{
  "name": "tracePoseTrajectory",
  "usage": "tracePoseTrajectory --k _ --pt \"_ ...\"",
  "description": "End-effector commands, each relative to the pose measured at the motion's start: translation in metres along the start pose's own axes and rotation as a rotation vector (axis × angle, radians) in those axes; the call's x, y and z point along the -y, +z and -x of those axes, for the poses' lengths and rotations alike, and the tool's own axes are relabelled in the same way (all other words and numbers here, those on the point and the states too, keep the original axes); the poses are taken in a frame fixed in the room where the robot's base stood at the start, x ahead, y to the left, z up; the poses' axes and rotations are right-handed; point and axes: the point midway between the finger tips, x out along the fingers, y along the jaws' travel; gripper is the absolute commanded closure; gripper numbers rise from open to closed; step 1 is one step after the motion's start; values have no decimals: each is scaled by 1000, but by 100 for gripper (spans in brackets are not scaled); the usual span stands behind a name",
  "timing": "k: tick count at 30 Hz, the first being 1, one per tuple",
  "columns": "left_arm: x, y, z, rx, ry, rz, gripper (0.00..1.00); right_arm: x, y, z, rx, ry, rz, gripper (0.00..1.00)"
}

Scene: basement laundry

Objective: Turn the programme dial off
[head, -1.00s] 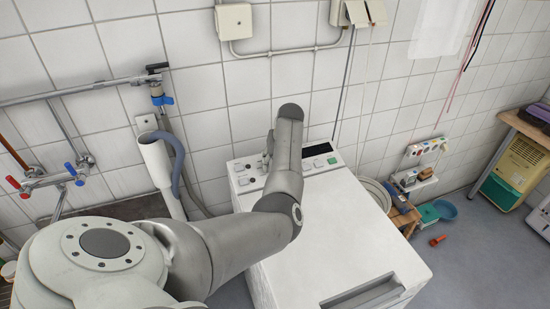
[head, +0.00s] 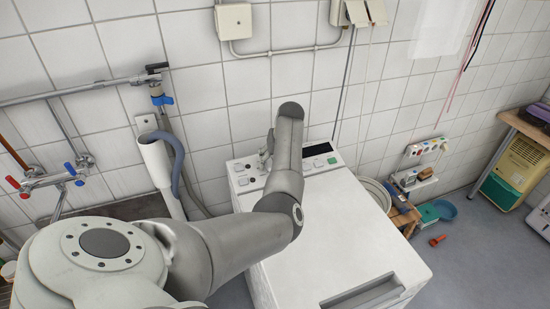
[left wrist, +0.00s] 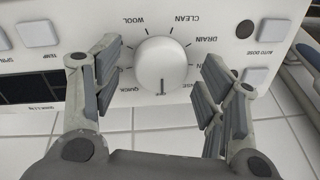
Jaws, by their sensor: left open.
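The programme dial (left wrist: 163,66) is a round white knob on the washer's control panel, seen upside down in the left wrist view. Its dark pointer line is toward the bottom of that picture, away from the WOOL, CLEAN and DRAIN labels above it. My left gripper (left wrist: 160,85) is open, with one finger on each side of the dial and a visible gap to each. In the head view my left gripper (head: 265,157) is at the panel, mostly behind my arm, and the dial cannot be made out. My right gripper is not in view.
The white washer (head: 350,240) stands against the tiled wall. Buttons marked TEMP (left wrist: 37,34) and AUTO DOSE (left wrist: 266,29) flank the dial.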

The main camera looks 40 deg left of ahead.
Motion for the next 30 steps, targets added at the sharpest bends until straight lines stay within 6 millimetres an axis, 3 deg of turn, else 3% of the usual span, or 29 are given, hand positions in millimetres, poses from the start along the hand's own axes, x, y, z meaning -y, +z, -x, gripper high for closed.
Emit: tracePoseTrajectory --k 15,21,30 --pt "-1 -1 97 -4 2 0 34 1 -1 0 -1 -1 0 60" --pt "-1 0 114 -1 1 0 34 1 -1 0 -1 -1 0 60" --pt "0 0 116 -1 1 0 34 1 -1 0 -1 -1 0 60"
